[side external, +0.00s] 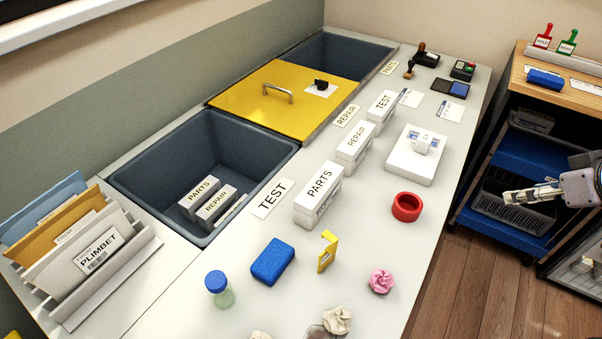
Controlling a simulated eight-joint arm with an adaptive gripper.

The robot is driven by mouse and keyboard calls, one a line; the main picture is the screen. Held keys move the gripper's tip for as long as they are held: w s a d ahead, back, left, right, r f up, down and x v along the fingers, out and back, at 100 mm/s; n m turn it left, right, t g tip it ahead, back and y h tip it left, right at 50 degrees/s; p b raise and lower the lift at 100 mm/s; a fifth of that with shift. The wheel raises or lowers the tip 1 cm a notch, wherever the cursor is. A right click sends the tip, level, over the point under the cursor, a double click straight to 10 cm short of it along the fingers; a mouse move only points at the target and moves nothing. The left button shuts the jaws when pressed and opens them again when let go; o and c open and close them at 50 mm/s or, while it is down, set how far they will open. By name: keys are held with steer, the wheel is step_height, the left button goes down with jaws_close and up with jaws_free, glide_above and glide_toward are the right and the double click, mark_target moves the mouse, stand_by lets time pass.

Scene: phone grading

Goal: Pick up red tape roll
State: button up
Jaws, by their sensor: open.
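The red tape roll (407,207) lies flat on the light grey counter, near its right edge, with its hole facing up. My gripper (509,197) is at the right of the side external view, beyond the counter edge. It is open and empty, and well apart from the roll. Nothing hides the roll.
A white device (413,165) stands behind the roll, and white labelled boxes (319,194) stand left of it. A pink crumpled piece (381,281), a yellow tag (327,251) and a blue sponge (272,262) lie nearer the camera. A wooden-topped shelf (560,92) stands right.

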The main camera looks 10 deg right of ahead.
steer(key=o, duration=0.7)
steer(key=n+g, duration=0.7)
steer(key=n, duration=1.2)
glide_above(409, 203)
steer(key=s+a, duration=0.1)
steer(key=s, duration=0.1)
step_height(409, 203, down, 11)
steer(key=shift+w+a+f, duration=0.1)
steer(key=shift+a+f, duration=0.05)
steer(key=shift+f, duration=2.55)
steer(key=shift+a+f, duration=0.1)
steer(key=shift+f, duration=2.6)
